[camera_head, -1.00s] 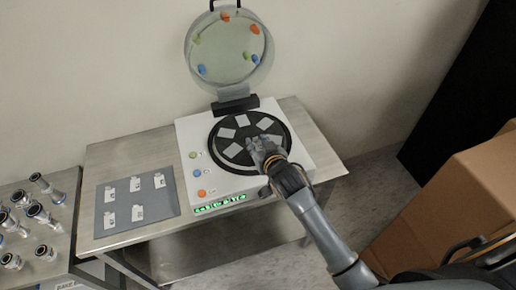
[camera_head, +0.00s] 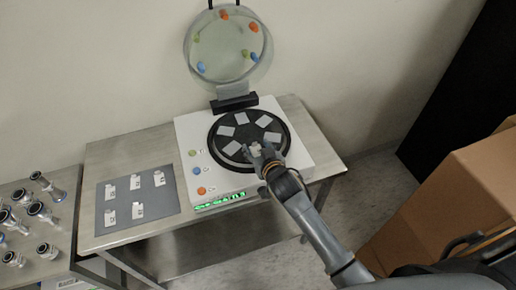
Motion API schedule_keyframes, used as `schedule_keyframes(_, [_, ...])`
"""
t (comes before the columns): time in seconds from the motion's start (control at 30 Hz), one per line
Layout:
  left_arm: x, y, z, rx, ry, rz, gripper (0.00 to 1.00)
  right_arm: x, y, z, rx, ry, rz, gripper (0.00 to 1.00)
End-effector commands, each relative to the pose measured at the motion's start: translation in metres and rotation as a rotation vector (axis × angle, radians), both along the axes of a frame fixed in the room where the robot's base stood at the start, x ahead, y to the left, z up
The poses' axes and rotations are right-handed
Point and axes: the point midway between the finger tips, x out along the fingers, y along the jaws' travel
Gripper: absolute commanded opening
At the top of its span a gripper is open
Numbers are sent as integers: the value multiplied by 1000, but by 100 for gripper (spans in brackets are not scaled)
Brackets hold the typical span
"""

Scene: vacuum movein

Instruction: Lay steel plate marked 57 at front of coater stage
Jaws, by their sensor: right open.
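The coater (camera_head: 216,178) is a white box with its round lid (camera_head: 229,50) raised. Its dark round stage (camera_head: 249,134) carries several pale square plates, among them one at the left (camera_head: 231,147) and one at the right (camera_head: 272,137). My right gripper (camera_head: 257,152) is open over the near edge of the stage. A pale plate shows at its fingertips; whether it touches the fingers I cannot tell. The markings on the plates are too small to read. My left gripper is not in view.
A grey mat (camera_head: 166,205) with several small labelled pieces lies left of the coater on the metal table (camera_head: 108,152). Several metal fittings (camera_head: 40,210) stand on a bench at the far left. A cardboard box (camera_head: 450,205) stands at the right.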

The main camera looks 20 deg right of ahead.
Motion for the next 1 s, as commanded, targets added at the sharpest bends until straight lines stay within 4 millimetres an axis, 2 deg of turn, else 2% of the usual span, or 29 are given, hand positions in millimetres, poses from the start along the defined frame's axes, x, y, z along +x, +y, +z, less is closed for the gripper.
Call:
schedule_keyframes(0.17, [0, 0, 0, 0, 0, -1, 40, -9, 0, 5, 0, -1, 1, 54])
schedule_keyframes(0.5, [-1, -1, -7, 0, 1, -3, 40, -72, -2, 30, 2, 0, 0, 54])
schedule_keyframes(0.7, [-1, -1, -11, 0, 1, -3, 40, -101, -4, 43, 0, 0, 0, 54])
schedule_keyframes(1.0, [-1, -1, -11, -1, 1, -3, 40, -111, -4, 49, 0, 0, -1, 54])
